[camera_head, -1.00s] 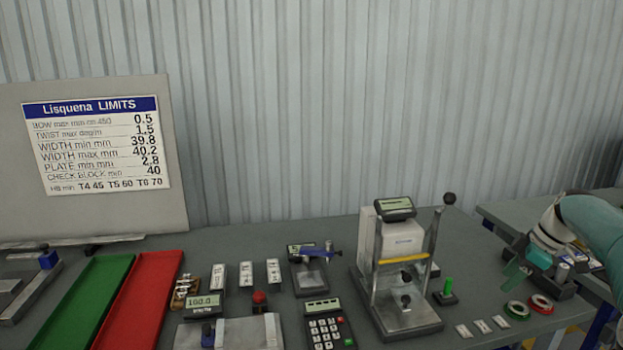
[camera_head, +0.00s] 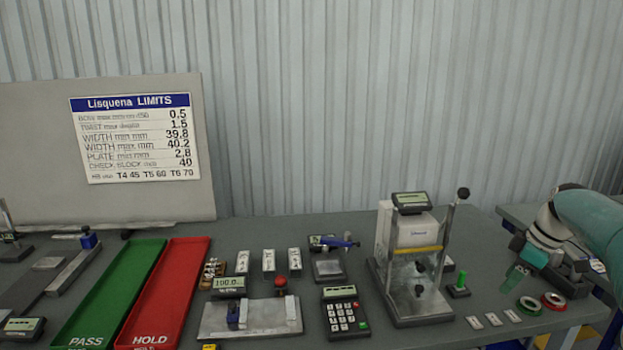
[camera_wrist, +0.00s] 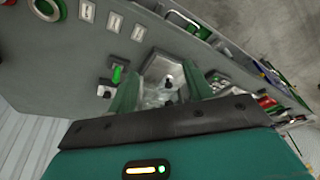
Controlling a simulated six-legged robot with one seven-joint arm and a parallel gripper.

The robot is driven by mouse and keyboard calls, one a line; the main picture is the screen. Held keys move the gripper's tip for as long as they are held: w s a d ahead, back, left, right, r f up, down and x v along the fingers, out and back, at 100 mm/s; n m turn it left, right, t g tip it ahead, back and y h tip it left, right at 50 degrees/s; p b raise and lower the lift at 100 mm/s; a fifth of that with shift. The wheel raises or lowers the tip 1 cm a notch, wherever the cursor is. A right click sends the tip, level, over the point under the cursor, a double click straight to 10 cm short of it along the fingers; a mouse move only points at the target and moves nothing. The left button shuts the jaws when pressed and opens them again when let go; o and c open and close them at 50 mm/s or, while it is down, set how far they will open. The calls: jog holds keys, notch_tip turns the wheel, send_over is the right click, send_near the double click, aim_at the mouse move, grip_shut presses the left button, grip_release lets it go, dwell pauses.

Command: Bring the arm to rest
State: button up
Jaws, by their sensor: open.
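My arm comes in from the right edge of the head view. My gripper (camera_head: 516,277) hangs over the right end of the grey table (camera_head: 350,232), near the green tape ring (camera_head: 529,305) and the red tape ring (camera_head: 554,301). In the wrist view, the two green fingers of my gripper (camera_wrist: 160,92) stand apart with nothing between them. Past the fingers, the wrist view shows the tester's base (camera_wrist: 163,72) and a small green-topped post (camera_wrist: 117,75). The fingers look clear of the table; their exact height cannot be told.
The tall tester with a lever (camera_head: 411,240) stands left of my gripper. The green-topped post (camera_head: 459,285) and several small white plates (camera_head: 493,319) lie nearby. Green PASS (camera_head: 110,292) and red HOLD (camera_head: 165,290) trays are at the left. A limits board (camera_head: 135,200) stands behind them.

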jog(key=s+a+r+m+h, duration=0.2)
jog(key=a, duration=0.9)
jog(key=s+a+r+m+h, duration=0.1)
jog(key=s+a+r, duration=0.15)
jog(key=a, duration=0.75)
jog(key=s+a+f+m+t, duration=0.1)
jog(key=s+a+f+m, duration=0.1)
jog(key=s+a, duration=0.4)
jog(key=s+a+f+m+t, duration=0.2)
jog(key=s+a, duration=0.5)
jog(key=s, duration=0.4)
jog(key=shift+s+a+f+m, duration=0.15)
jog(key=shift+s+f+m, duration=0.25)
jog(key=shift+m, duration=0.5)
jog(key=shift+w, duration=0.1)
